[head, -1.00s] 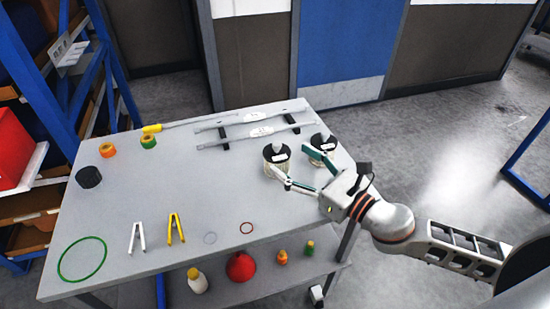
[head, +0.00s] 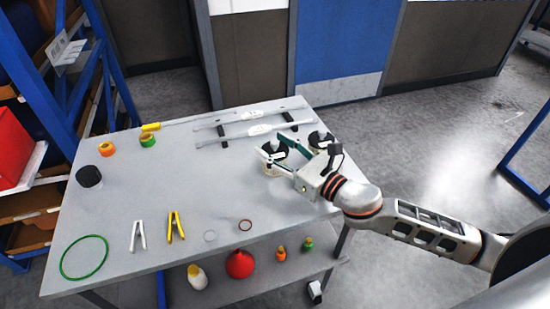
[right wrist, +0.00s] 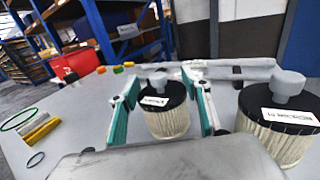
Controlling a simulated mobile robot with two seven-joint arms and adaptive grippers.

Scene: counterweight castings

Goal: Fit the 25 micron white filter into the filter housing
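Two pleated cream filters with black caps, white labels and grey knobs stand upright at the table's right end. My right gripper (head: 276,146) is open, with its fingers on either side of the left filter (head: 271,169). In the right wrist view, this filter (right wrist: 168,121) stands between the two green-and-white fingers (right wrist: 163,82), with gaps visible. The other filter (head: 320,138) is just right of the gripper; it also shows in the right wrist view (right wrist: 280,135). The labels are too small to read for micron size. I cannot identify a filter housing. My left gripper is out of view.
On the grey table (head: 190,190) lie long grey bars (head: 250,130), tape rolls (head: 148,140), a black round object (head: 89,176), a green ring (head: 84,257) and yellow tongs (head: 175,227). Bottles stand on the shelf below. The table's middle is clear.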

